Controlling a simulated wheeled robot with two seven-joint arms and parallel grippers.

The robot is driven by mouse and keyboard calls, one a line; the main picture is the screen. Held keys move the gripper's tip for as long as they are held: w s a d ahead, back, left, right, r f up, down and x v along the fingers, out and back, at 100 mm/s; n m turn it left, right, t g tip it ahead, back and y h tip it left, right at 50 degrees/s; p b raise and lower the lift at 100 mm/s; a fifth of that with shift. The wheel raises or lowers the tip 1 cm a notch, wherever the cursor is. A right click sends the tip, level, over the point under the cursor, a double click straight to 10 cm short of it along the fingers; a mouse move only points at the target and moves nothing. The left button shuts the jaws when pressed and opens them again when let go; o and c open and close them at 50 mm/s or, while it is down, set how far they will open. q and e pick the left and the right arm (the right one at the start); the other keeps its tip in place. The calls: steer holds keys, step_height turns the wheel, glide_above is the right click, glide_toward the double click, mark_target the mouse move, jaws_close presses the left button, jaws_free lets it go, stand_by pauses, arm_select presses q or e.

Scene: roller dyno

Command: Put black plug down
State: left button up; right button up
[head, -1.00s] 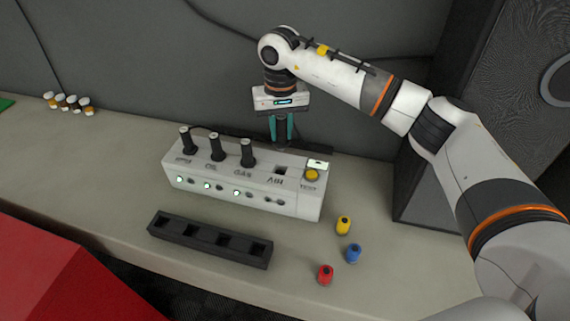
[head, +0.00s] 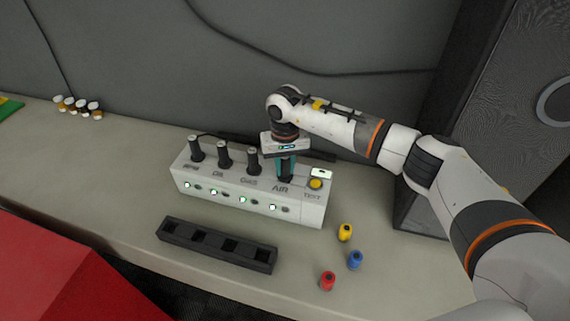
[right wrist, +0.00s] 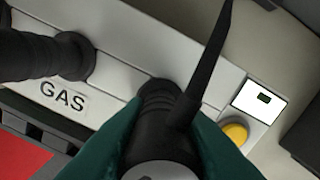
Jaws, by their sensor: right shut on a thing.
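The black plug (right wrist: 160,125) is held upright between the teal fingers of my right gripper (head: 285,169). In the head view the plug (head: 286,177) stands at the AIR socket of the white test box (head: 262,206), its lower end at the box top. In the right wrist view its base meets the box top; how deep it sits is hidden. Three other black plugs (head: 224,156) stand upright in the sockets to the left. My left gripper is not in view.
A black rack with empty square holes (head: 217,244) lies in front of the box. Yellow (head: 345,232), blue (head: 355,260) and red (head: 328,281) small cylinders stand at the right front. A yellow TEST button (head: 316,184) is right of the plug. Several small jars (head: 82,105) stand far left.

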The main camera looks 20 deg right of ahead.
steer(key=shift+f, duration=0.3)
steer(key=o, duration=0.8)
steer(key=shift+o, duration=0.2)
steer(key=shift+r, duration=0.1)
